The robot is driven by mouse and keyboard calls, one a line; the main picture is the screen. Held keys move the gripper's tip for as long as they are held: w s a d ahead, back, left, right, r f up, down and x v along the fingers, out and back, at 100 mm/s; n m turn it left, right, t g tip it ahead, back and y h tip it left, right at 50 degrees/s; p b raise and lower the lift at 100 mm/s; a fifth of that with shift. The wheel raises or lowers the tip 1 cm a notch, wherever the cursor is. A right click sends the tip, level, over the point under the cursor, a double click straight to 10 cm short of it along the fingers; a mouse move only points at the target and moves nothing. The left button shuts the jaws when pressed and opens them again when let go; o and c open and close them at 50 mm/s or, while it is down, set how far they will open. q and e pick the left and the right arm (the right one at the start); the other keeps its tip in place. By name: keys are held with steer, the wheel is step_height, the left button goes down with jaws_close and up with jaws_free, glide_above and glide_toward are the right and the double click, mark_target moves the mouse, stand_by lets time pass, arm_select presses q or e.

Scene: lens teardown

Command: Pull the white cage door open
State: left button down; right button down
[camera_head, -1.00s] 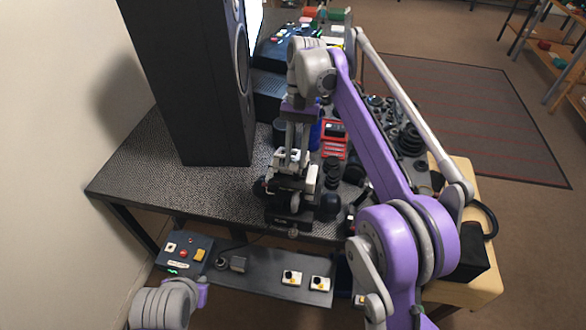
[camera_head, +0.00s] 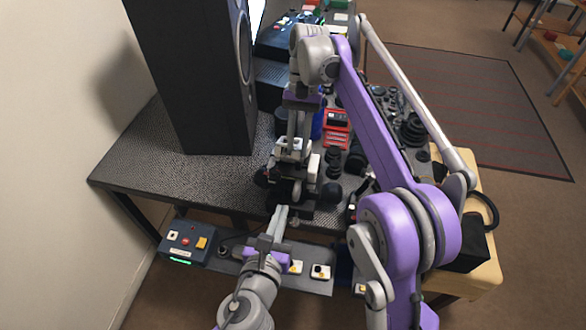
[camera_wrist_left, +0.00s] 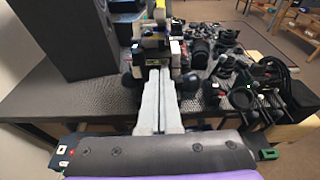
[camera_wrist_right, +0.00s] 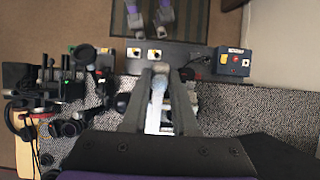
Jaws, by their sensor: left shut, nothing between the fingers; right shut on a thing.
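A dark device with white parts (camera_head: 312,168) stands at the table's front edge. I cannot clearly make out which white part is the cage door. My right gripper (camera_head: 292,142) reaches down over the device and is shut on a pale white part, which shows between its fingers (camera_wrist_right: 157,72) in the right wrist view (camera_wrist_right: 155,110). My left gripper (camera_head: 281,209) is shut and empty, its tips at the front of the device. In the left wrist view its closed fingers (camera_wrist_left: 158,72) point at the device, and their tips hide part of it.
A tall black speaker (camera_head: 195,75) stands at the left of the table. Lens parts (camera_head: 410,130) and a red box (camera_head: 337,128) lie to the right. A lower shelf (camera_head: 230,265) in front holds a control box (camera_head: 187,243) and buttons (camera_head: 320,271). The table's left front is clear.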

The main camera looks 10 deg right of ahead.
mark_target(295, 159)
arm_select(q)
steer(key=w+d+r, duration=0.1)
steer(key=w+d, duration=0.2)
steer(key=w, duration=0.8)
steer(key=shift+d, duration=0.4)
steer(key=shift+w+d+r, duration=0.15)
steer(key=shift+w+r, duration=0.3)
steer(key=shift+r, duration=0.4)
arm_select(e)
steer(key=shift+f, duration=0.1)
steer(key=c, duration=0.7)
jaws_free()
